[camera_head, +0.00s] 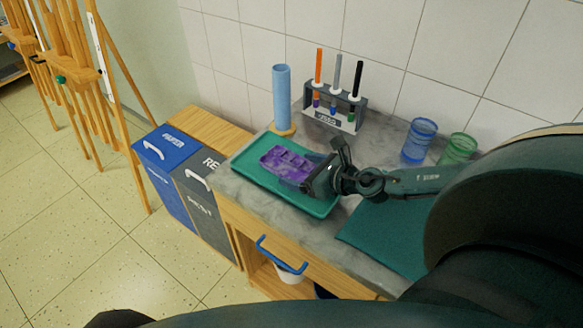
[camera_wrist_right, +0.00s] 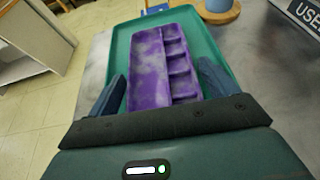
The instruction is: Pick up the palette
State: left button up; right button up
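The palette (camera_head: 287,161) is purple with pale streaks and has several compartments. It lies on a green tray (camera_head: 252,175) on the grey counter. My right gripper (camera_head: 308,176) is at the palette's near right end. In the right wrist view, the palette (camera_wrist_right: 163,65) extends away between the two blue-grey fingers of my right gripper (camera_wrist_right: 160,88). The fingers are spread, one on each side of its near end; I see no clear grip, and contact is hard to judge. My left gripper is not in view.
A blue cylinder (camera_head: 282,96) on a wooden base and a marker rack (camera_head: 344,118) stand behind the tray. Blue (camera_head: 418,142) and green (camera_head: 458,149) cups stand right. A teal mat (camera_head: 385,238) lies in front. Blue (camera_head: 165,165) and grey (camera_head: 204,205) bins stand left.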

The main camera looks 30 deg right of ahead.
jog(key=c, duration=0.7)
